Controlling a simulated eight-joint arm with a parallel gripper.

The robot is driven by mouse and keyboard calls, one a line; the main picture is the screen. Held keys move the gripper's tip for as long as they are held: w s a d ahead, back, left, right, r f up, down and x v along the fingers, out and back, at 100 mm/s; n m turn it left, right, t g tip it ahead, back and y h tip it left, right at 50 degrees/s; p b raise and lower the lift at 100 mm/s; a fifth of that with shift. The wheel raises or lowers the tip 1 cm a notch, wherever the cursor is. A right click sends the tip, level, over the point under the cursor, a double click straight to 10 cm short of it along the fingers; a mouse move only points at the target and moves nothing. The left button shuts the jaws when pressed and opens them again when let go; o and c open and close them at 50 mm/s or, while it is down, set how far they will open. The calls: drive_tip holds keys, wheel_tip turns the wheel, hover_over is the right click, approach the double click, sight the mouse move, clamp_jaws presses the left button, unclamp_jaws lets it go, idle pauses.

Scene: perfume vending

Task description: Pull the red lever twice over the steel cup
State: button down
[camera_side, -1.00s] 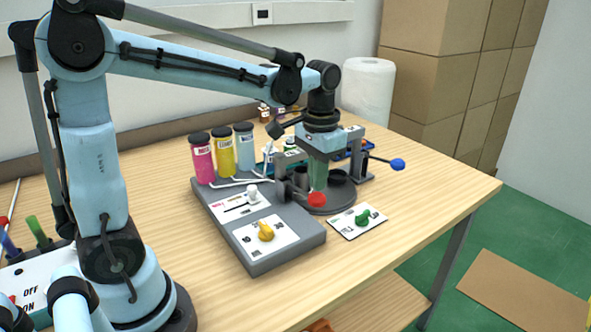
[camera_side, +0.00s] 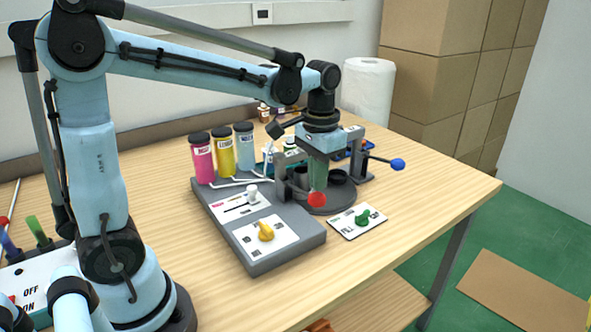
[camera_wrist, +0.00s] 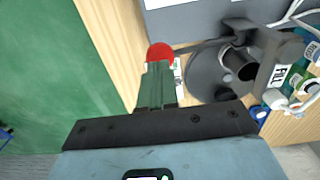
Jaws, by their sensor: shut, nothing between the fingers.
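The red lever's ball knob (camera_side: 317,199) is at the front of the turntable, and it also shows in the wrist view (camera_wrist: 159,52). Its dark rod runs right to a grey stand in the wrist view. My gripper (camera_side: 319,184) points down with its green fingers shut and empty. In the wrist view the fingertips (camera_wrist: 157,70) are right at the red knob; I cannot tell whether they touch it. A dark cup (camera_wrist: 240,65) stands on the round turntable (camera_wrist: 200,75) beside the red lever's stand. I cannot tell whether it is the steel one.
A blue-knobbed lever (camera_side: 397,164) sticks out on the right. The table's front right is clear.

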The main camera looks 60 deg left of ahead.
sight(317, 195)
drive_tip(key=shift+f, duration=0.1)
drive_tip(key=shift+f, duration=3)
drive_tip(key=shift+r, duration=4.6)
drive_tip(key=shift+f, duration=1.5)
